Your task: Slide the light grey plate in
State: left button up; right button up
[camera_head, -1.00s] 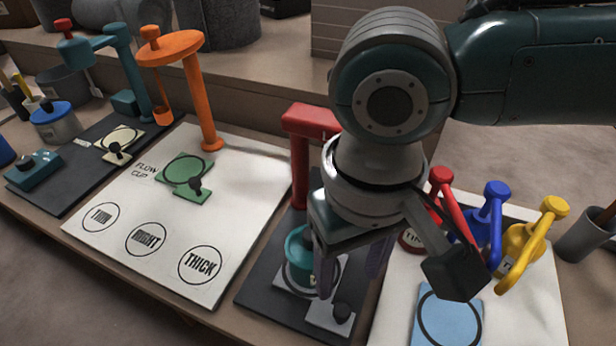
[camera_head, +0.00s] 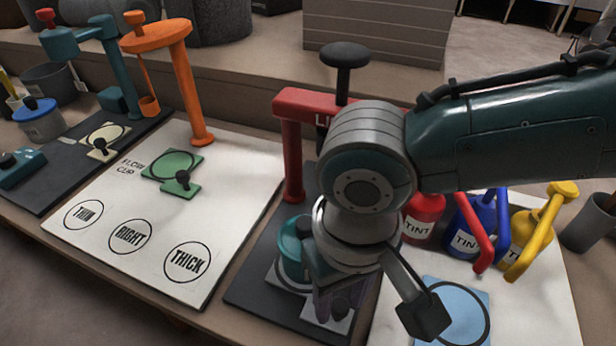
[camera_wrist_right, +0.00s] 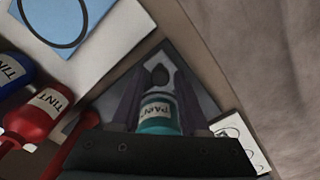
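The light grey plate (camera_head: 346,326) lies on the dark base of the red press (camera_head: 291,160), with a dark knob (camera_head: 341,307) on its front tab. A teal paint can (camera_head: 291,250) stands on the plate's round part. My right gripper (camera_head: 334,300) points down over the front tab, close to the knob. In the right wrist view, its two fingers are apart, with the labelled can (camera_wrist_right: 158,113) and the knob (camera_wrist_right: 158,75) showing between them. I cannot tell whether they touch the knob. My left gripper is not in view.
Red (camera_head: 424,217), blue (camera_head: 466,228) and yellow (camera_head: 530,233) tint bottles stand right of my right arm, behind a light blue plate (camera_head: 455,300). The white flow-cup board (camera_head: 225,215) and orange stand (camera_head: 190,90) are to the left. The table's front edge is near.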

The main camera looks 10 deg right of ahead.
grip_shut()
dwell(1.1)
